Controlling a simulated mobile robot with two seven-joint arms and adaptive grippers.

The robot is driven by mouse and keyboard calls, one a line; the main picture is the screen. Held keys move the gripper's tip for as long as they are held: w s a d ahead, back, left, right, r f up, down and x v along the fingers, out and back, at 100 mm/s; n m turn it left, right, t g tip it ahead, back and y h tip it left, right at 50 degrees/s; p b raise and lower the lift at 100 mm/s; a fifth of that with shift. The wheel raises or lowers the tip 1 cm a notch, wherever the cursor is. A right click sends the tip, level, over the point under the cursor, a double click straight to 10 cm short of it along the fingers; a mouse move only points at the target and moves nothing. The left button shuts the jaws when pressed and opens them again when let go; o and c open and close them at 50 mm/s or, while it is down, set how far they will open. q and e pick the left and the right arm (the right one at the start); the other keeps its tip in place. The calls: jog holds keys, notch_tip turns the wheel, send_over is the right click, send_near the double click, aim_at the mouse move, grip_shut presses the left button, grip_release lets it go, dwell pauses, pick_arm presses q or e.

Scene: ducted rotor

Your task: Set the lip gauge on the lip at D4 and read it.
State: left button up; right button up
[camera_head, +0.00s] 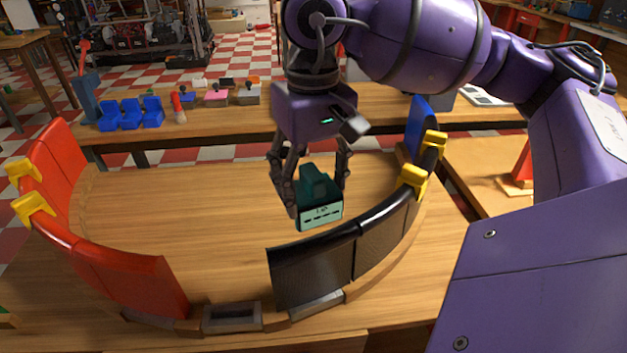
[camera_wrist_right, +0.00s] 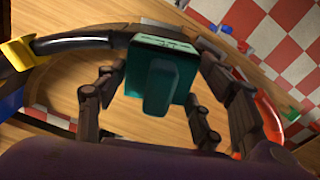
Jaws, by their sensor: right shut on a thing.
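The dark teal lip gauge (camera_head: 320,212) is between the fingers of my right gripper (camera_head: 315,190), which is shut on it. Its pale display faces the head camera and seems to show dashes under small text. The gauge hangs just behind the rounded top edge of the black lip panels (camera_head: 312,270); whether it touches them I cannot tell. In the right wrist view the gauge (camera_wrist_right: 160,85) sits between the dark fingers (camera_wrist_right: 150,125), with the black lip (camera_wrist_right: 75,43) beyond. No D4 mark is readable. My left gripper is out of view.
Red panels (camera_head: 120,275) curve along the left of the wooden ring. Yellow clamps (camera_head: 413,180) (camera_head: 33,207) sit on the panel edges. An empty grey slot (camera_head: 232,317) lies in the front gap. Blue blocks (camera_head: 130,113) stand on the bench behind. The ring's middle is clear.

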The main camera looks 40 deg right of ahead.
jog(key=shift+f+b, duration=0.75)
jog(key=shift+f, duration=0.4)
jog(key=b, duration=0.3)
send_over(314, 240)
jog(key=shift+f, duration=2.3)
jog(key=shift+f+b, duration=1)
jog(key=shift+f, duration=0.1)
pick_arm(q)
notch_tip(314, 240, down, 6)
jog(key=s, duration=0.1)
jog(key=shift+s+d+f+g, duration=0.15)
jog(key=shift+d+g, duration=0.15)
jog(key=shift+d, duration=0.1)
pick_arm(e)
jog(key=shift+f, duration=0.15)
pick_arm(q)
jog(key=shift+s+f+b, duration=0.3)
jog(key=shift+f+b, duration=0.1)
jog(key=shift+b, duration=0.05)
pick_arm(e)
jog(key=shift+f, duration=0.3)
jog(key=o, duration=1.4)
jog(key=shift+o, duration=0.2)
notch_tip(314, 240, up, 12)
